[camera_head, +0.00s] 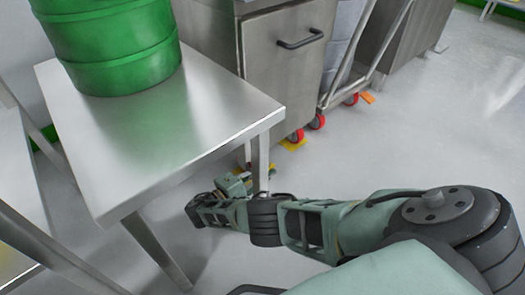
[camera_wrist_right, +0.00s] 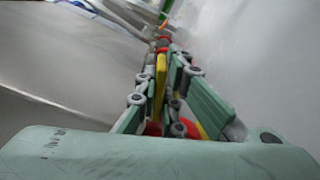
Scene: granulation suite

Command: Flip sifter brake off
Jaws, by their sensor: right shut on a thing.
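My right arm reaches in from the right in the head view, and its gripper (camera_head: 215,203) is low beside the steel table's front leg, near the floor. In the right wrist view the fingers of my right gripper (camera_wrist_right: 168,75) are closed around a narrow yellow lever (camera_wrist_right: 161,70). A red part shows just beyond the lever, and more red and yellow shows low between the fingers. In the head view the fingers and arm hide what is gripped, so I cannot tell there whether it is the sifter brake. My left gripper is not in view.
A green drum (camera_head: 112,45) stands on the steel table (camera_head: 165,125), whose corner overhangs near my gripper. Behind is a steel cabinet (camera_head: 288,70) with a handle. Red casters (camera_head: 317,121) with yellow and orange pedals stand on the floor. Open floor lies at the right.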

